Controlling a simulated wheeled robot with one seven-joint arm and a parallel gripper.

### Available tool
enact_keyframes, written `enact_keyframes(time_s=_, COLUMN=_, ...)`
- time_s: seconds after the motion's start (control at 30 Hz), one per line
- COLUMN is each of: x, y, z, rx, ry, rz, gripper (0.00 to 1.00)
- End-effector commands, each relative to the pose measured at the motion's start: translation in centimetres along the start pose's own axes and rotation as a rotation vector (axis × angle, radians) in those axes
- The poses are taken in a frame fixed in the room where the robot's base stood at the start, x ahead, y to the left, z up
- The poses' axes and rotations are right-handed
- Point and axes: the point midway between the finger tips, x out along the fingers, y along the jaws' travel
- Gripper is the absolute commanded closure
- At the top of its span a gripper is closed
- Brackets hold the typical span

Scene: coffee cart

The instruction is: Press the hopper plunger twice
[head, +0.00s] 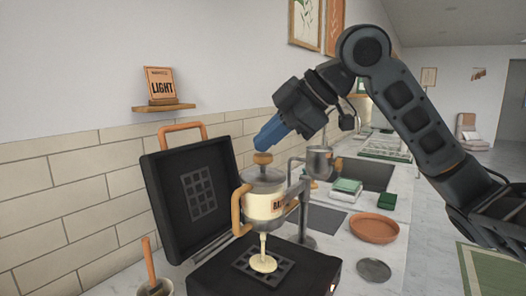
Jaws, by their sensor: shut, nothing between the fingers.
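The batter hopper (264,205) is a cream and metal vessel with a label and a tan side handle, held on a metal stand. Its plunger (263,159) is a tan knob on top. My gripper (262,146) is blue, shut and empty, with its tips pointing down at the knob; they look to be touching it or just above it. Pale batter (263,250) runs from the hopper's spout and pools on the waffle iron's lower plate (285,273). The iron's black lid (197,193) stands open on the left.
A terracotta dish (374,228) and a round metal disc (374,270) lie on the counter to the right. A pot with a wooden-handled tool (150,268) stands front left.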

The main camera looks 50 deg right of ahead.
Motion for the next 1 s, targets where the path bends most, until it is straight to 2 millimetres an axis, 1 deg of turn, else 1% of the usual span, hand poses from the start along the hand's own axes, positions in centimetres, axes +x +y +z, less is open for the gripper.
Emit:
enact_keyframes(time_s=0.47, x=0.1, y=-0.1, z=0.1, rx=0.000, ry=-0.001, rz=-0.002, gripper=1.00)
enact_keyframes(time_s=0.9, x=-1.4, y=1.0, z=-1.0, rx=0.001, ry=0.000, rz=-0.001, gripper=1.00)
enact_keyframes(time_s=1.0, x=-1.4, y=1.1, z=-1.0, rx=0.001, ry=0.000, rz=-0.001, gripper=1.00)
